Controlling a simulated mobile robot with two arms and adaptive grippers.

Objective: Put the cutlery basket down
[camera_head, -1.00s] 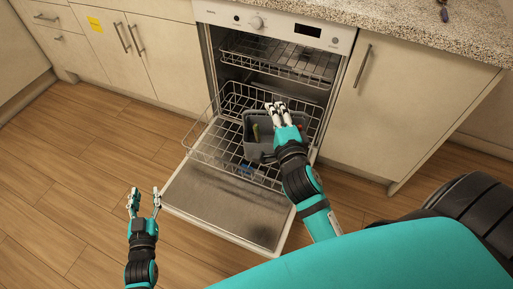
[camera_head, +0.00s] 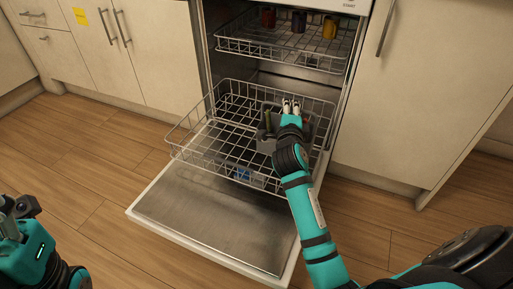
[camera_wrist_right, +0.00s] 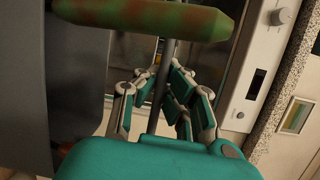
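The grey cutlery basket (camera_head: 266,143) is at the right part of the pulled-out lower rack (camera_head: 190,152) in the head view. A green handle stands up in it. I cannot tell whether the basket rests on the rack's wires or hangs just above them. My right gripper (camera_head: 291,104) is over the basket, its fingers close together. In the right wrist view, my right gripper's fingers (camera_wrist_right: 162,92) lie on both sides of the basket's thin grey handle bar (camera_wrist_right: 164,65). A green and brown rounded handle (camera_wrist_right: 150,17) crosses the top.
The dishwasher door (camera_head: 215,215) is folded down in front. A small blue item (camera_head: 243,174) is at the lower rack's front. The upper rack (camera_head: 285,50) holds a red (camera_head: 268,17), a dark (camera_head: 299,20) and a yellow cup (camera_head: 330,26). Cabinets flank the machine.

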